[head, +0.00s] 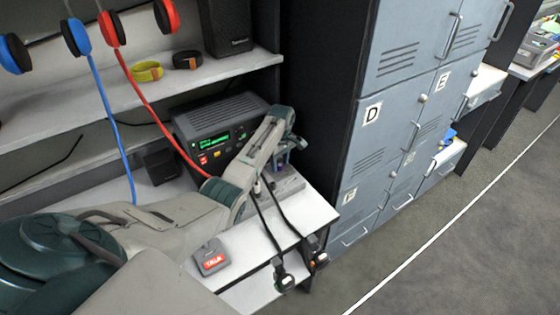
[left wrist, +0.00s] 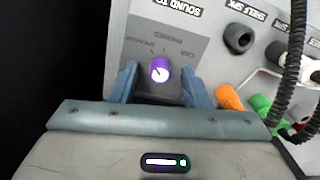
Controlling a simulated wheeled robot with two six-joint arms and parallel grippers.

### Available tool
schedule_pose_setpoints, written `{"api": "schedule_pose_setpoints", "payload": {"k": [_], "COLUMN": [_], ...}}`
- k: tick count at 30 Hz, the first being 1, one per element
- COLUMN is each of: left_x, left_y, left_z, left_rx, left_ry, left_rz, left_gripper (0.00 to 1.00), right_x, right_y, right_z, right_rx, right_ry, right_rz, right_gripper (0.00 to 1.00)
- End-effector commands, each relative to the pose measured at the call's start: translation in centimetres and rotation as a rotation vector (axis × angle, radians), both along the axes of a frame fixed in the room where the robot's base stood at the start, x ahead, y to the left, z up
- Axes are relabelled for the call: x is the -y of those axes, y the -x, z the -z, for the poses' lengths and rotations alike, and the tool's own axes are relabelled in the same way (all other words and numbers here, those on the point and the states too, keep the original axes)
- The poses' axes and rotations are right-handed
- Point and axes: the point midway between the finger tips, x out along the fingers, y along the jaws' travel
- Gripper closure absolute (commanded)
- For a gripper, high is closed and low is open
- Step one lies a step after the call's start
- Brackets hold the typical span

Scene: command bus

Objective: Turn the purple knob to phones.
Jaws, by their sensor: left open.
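The purple knob (left wrist: 160,69) sits on a grey panel (left wrist: 207,50) in the left wrist view. A pale pointer mark on its face leans to the upper left. Small, upside-down labels surround it; one above it appears to read PHONES, and a heading reads SOUND TO. My left gripper (left wrist: 160,74) is open, with one blue finger on each side of the knob and small gaps visible.
A radio unit (head: 215,125) with a green display stands behind my left arm. A grey TALK button box (head: 210,257) lies in front. Black cables with plugs (head: 284,280) hang over the shelf edge. Blue (head: 77,38) and red headphones (head: 111,28) hang above. Lockers (head: 385,120) stand right.

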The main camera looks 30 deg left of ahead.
Motion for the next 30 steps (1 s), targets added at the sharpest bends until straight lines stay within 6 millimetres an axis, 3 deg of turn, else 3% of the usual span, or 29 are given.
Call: {"api": "schedule_pose_setpoints", "payload": {"k": [7, 12, 14, 23, 30], "left_x": [0.0, 0.0, 0.0, 0.0, 0.0], "left_y": [0.0, 0.0, 0.0, 0.0, 0.0], "left_z": [0.1, 0.1, 0.1, -0.1, -0.2], "left_rx": [0.0, 0.0, 0.0, -0.001, -0.001], "left_ry": [0.0, 0.0, 0.0, 0.0, 0.001], "left_rz": [0.0, 0.0, 0.0, 0.035, 0.168], "left_gripper": [0.59, 0.92, 1.0, 1.0, 1.0], "right_x": [-0.4, 0.0, 0.2, 0.7, 0.7], "right_y": [1.4, 2.1, 2.1, 1.6, 1.5], "right_z": [0.1, 0.1, 0.1, -0.3, -1.4], "right_rx": [-0.018, -0.027, -0.027, -0.021, -0.02], "right_ry": [-0.005, 0.0, 0.002, 0.007, 0.007], "right_rz": [0.002, 0.001, 0.0, -0.002, -0.002], "right_gripper": [0.53, 0.53, 0.53, 0.53, 0.53]}}
